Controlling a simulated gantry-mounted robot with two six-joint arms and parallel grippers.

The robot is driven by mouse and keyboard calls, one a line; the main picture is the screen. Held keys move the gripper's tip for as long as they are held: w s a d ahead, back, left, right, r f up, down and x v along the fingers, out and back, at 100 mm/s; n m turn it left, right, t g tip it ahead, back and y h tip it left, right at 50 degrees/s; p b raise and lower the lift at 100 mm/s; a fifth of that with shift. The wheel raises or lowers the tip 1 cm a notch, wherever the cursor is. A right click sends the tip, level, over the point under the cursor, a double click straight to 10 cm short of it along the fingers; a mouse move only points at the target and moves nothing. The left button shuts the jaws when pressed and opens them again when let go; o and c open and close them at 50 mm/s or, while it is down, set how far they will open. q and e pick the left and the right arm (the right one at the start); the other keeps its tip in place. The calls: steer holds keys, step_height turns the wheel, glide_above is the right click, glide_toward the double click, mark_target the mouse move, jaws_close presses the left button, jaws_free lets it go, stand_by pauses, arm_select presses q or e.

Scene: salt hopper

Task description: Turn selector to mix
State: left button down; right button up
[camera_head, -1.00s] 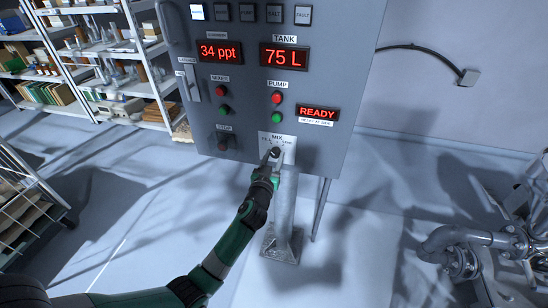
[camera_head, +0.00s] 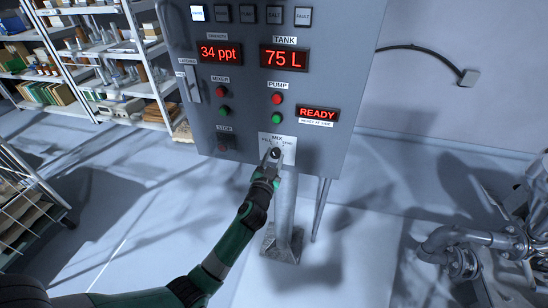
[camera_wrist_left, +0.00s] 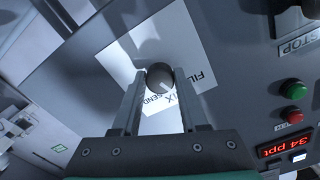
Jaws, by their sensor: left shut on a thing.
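The selector is a dark round knob (camera_head: 275,153) on a white label plate (camera_head: 289,146) low on the grey control panel. MIX is printed at the top of the plate, with smaller words on either side. My left gripper (camera_head: 272,159) reaches up to the plate and is shut on the selector knob. In the left wrist view the grey knob (camera_wrist_left: 159,77) sits between the two fingertips, with FILL and SEND printed on the plate around it. The fingers hide part of the lettering, and I cannot tell where the knob points. My right gripper is not in view.
The panel (camera_head: 340,60) shows 34 ppt, 75 L and READY displays. Red and green pump buttons (camera_head: 277,108) sit above the selector, with mixer buttons to the left. A post (camera_head: 284,215) stands below. Shelves (camera_head: 110,70) are left, pipes (camera_head: 465,245) right.

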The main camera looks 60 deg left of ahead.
arm_select(q)
steer(key=shift+m+p, duration=0.3)
steer(key=shift+m, duration=1.6)
steer(key=shift+c, duration=2.2)
jaws_free()
steer(key=shift+s+d, duration=0.1)
steer(key=shift+s+d+r, duration=0.1)
steer(key=shift+s+d, duration=0.15)
steer(key=shift+d, duration=0.05)
steer(key=p+v, duration=0.1)
steer(key=v, duration=0.9)
steer(key=shift+s+d, duration=0.15)
steer(key=shift+s, duration=0.05)
